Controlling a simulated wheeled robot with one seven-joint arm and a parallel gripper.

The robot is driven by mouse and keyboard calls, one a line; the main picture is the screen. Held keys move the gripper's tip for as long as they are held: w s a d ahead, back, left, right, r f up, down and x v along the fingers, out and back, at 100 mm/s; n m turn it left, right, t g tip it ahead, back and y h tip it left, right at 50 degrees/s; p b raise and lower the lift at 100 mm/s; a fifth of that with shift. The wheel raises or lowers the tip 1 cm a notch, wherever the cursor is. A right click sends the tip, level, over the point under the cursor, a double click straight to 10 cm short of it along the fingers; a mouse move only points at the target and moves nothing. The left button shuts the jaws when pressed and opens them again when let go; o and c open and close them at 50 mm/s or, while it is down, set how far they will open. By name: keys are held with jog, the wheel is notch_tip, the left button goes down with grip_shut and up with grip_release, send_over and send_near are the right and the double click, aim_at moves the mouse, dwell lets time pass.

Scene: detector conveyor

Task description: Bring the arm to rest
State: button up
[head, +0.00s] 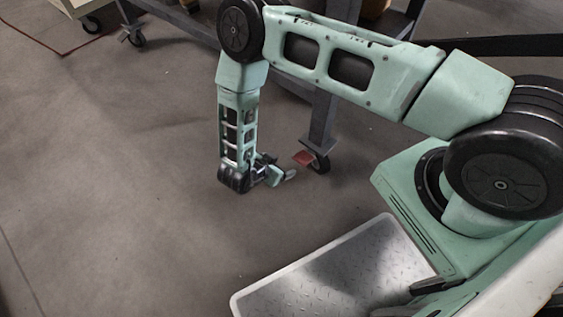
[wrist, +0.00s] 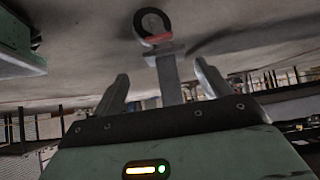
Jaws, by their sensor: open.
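My gripper (head: 287,175) hangs at the end of my bent green arm, above the grey floor in the middle of the head view. The forearm points down and the gripper points to the right, towards a table leg with a caster. In the wrist view my gripper (wrist: 160,88) has its two grey fingers apart with nothing between them. The caster and leg show beyond the fingers there. The gripper appears empty.
A caster wheel (head: 319,163) with a red brake pedal stands close right of my gripper, under a grey table leg (head: 321,122). Another caster (head: 137,39) is at the upper left. My metal tread-plate deck is at the lower right. The floor (head: 100,190) at left is clear.

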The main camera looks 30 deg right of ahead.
dwell(0.4)
jog(key=w+a+r+n+t+y, duration=0.2)
jog(key=w+a+r+n+y, duration=0.35)
jog(key=a+r, duration=0.7)
jog(key=s+a+r+n+g+y, duration=0.1)
jog(key=s+a+r+n+y, duration=0.1)
jog(key=a+r+y, duration=0.35)
jog(key=s+a+r+n+y, duration=0.1)
jog(key=a+r+n+y, duration=0.15)
jog(key=r, duration=0.65)
jog(key=s+d+r+n+g, duration=0.1)
jog(key=s+r+n+g, duration=0.3)
jog(key=s+r, duration=0.5)
jog(key=s+d+r+n+h, duration=0.2)
jog(key=s+d+r+n, duration=0.15)
jog(key=s+d, duration=0.25)
jog(key=s+d+r+n+h, duration=0.2)
jog(key=s+d+n, duration=0.2)
jog(key=s+d, duration=0.2)
notch_tip(320, 180, up, 33)
jog(key=p, duration=3.2)
jog(key=shift+s+d+g+p, duration=0.15)
jog(key=shift+s+g+p, duration=0.05)
jog(key=shift+g+p, duration=0.1)
